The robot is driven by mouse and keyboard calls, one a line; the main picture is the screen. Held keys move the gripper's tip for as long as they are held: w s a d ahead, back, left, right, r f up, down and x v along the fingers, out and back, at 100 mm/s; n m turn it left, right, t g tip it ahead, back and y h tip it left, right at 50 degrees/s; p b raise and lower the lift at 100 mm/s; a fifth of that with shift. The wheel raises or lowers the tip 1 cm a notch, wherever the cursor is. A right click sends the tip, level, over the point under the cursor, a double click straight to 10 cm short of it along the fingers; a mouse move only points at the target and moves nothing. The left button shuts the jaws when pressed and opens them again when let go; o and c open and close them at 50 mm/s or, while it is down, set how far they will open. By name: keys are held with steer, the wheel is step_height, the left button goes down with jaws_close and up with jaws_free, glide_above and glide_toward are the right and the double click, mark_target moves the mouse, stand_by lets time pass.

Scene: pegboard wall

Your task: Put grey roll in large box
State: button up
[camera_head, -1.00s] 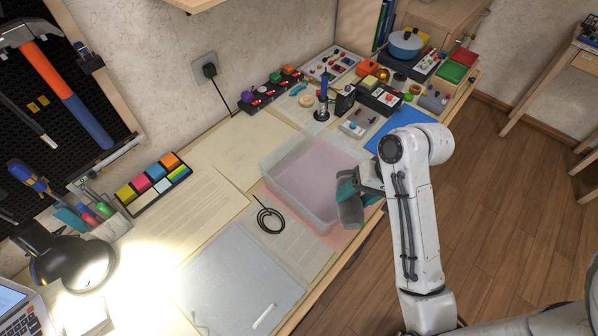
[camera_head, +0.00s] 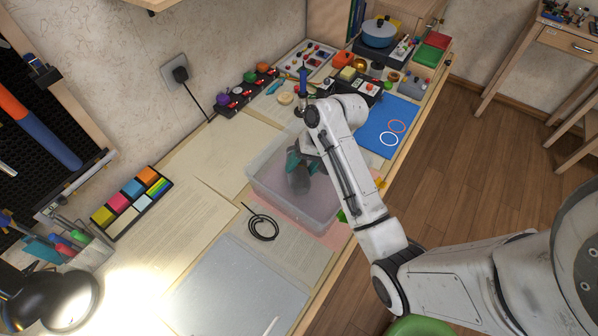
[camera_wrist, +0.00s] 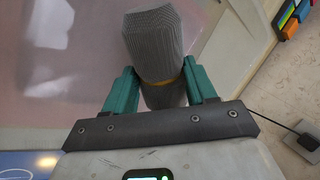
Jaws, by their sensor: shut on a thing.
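The grey roll (camera_wrist: 154,48) is between the teal fingers of my gripper (camera_wrist: 162,90) in the wrist view, with a yellow band around its middle. In the head view my gripper (camera_head: 297,160) is over the large box and the grey roll (camera_head: 299,181) hangs below it, tilted. The large box (camera_head: 270,198) is a clear, shallow, open container with a pinkish floor on the workbench. The roll is within the box's outline in the head view. Whether it touches the box floor cannot be told. My arm hides the box's right part.
A coiled black cable (camera_head: 262,226) lies beside the box. A blue mat (camera_head: 387,128) with two rings lies behind my arm. A power strip (camera_head: 243,97), small parts and a blue pot (camera_head: 379,33) crowd the far end. Papers and a grey mat (camera_head: 235,290) cover the near bench.

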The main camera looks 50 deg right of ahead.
mark_target(299, 173)
steer(key=shift+w+d+f, duration=0.25)
steer(key=shift+w+f, duration=0.45)
steer(key=shift+f, duration=0.2)
steer(key=shift+w+f, duration=0.1)
steer(key=shift+f, duration=1.55)
steer(key=o, duration=1.2)
steer(key=shift+f, duration=0.1)
steer(key=shift+c, duration=0.2)
steer(key=v, duration=1.2)
